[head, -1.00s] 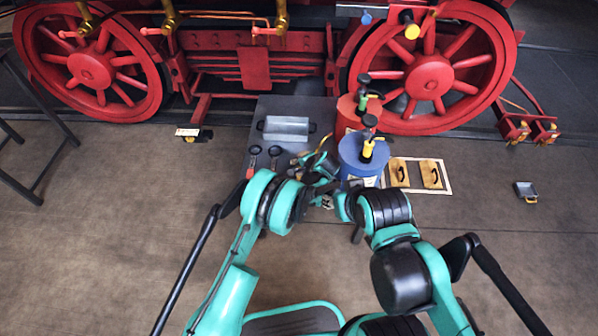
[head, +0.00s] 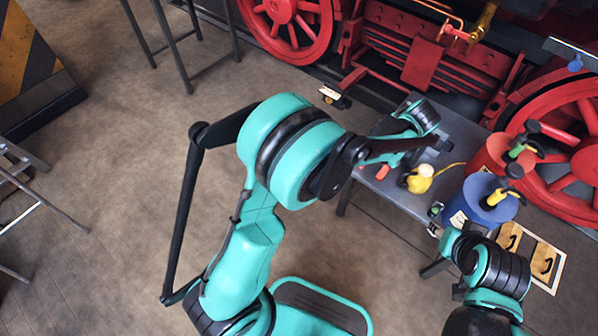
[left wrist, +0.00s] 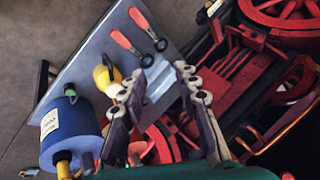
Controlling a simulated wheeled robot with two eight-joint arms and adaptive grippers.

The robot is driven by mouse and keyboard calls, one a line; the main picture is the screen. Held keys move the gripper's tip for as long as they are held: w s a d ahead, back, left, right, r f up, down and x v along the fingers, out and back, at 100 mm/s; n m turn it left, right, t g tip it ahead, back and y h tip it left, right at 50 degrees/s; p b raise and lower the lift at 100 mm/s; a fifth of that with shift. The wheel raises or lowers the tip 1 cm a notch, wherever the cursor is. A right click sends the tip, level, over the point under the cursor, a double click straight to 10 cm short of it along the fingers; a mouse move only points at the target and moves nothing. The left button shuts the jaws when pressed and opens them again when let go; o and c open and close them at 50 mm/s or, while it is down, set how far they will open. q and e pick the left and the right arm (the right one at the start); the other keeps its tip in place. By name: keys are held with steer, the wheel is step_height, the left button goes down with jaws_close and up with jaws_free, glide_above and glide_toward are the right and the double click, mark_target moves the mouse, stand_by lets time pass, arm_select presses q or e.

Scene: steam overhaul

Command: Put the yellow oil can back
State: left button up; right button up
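The yellow oil can (head: 420,180) stands on the grey table (head: 400,200), its thin spout pointing right in the head view. It also shows in the left wrist view (left wrist: 104,76), left of my fingers. My left gripper (head: 440,146) is above the table, beyond the can and apart from it. In the left wrist view its two fingers (left wrist: 160,75) are spread with nothing held between them. My right gripper (head: 437,222) is low by the table's front edge, close to the blue drum. Its fingers are too small to read.
A blue drum (head: 483,203) and a red drum (head: 490,155) with pump tops stand right of the can. Red-handled tools (left wrist: 122,41) lie on the table, with a grey metal tray (left wrist: 160,88) beside them. The red locomotive wheel (head: 565,135) is behind.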

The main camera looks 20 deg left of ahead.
arm_select(q)
steer(key=s+a+r+n+h, duration=0.1)
steer(key=s+a+r+n, duration=0.2)
steer(key=s+a+r, duration=0.5)
steer(key=s+a+r+n, duration=0.25)
steer(key=s+a, duration=0.45)
steer(key=s, duration=0.5)
steer(key=s+a+f+n+h, duration=0.1)
steer(key=s+a+f+n, duration=0.1)
steer(key=s, duration=0.8)
steer(key=shift+a+f+n+t, duration=0.25)
steer(key=shift+f+n+t, duration=0.05)
steer(key=shift+n, duration=0.35)
